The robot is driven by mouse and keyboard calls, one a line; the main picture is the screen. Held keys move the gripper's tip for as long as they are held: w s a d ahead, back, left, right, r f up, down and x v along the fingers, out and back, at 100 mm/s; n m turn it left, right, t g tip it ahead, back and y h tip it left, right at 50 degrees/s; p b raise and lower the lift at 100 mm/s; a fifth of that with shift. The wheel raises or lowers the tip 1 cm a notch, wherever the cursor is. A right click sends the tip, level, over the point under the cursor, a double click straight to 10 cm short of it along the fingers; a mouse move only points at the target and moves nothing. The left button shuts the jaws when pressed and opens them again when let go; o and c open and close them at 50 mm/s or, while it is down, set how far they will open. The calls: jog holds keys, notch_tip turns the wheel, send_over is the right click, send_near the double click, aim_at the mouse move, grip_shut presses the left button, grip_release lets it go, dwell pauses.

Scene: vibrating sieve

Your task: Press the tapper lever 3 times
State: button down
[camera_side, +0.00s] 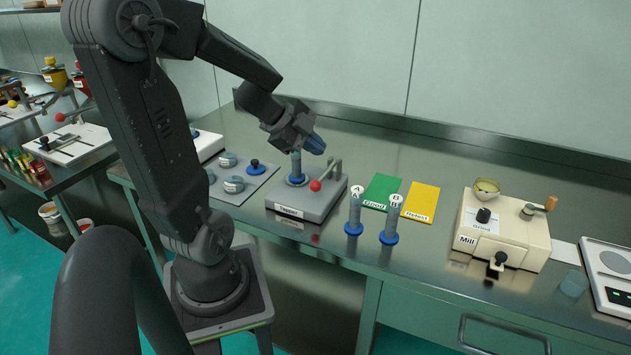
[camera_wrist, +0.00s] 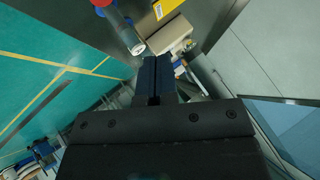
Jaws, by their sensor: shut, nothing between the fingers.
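The tapper (camera_side: 292,207) is a grey box with a label on the bench. Its lever ends in a red ball (camera_side: 316,185) at the front right. A grey cylinder with a blue base (camera_side: 296,166) stands upright on the tapper. My gripper (camera_side: 317,145) is shut and empty, above the tapper and higher than the red ball, apart from it. In the wrist view my shut fingers (camera_wrist: 154,72) point up the picture. A red patch shows at that view's top edge; I cannot tell if it is the lever ball.
Cylinders A (camera_side: 355,213) and B (camera_side: 391,220) stand right of the tapper. Behind them lie a green card (camera_side: 382,190) and a yellow card (camera_side: 421,203). A beige mill (camera_side: 530,240) stands further right. A grey tray with several round pieces (camera_side: 240,180) lies left.

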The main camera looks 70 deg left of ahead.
aim_at(315, 182)
notch_tip(315, 182, up, 3)
jog(key=shift+r, duration=0.2)
jog(key=shift+f, duration=0.15)
jog(key=shift+f, duration=4.3)
jog(key=shift+f, duration=0.15)
jog(key=shift+f, duration=0.25)
jog(key=shift+f, duration=1.25)
dwell(0.4)
jog(key=shift+r, duration=1.7)
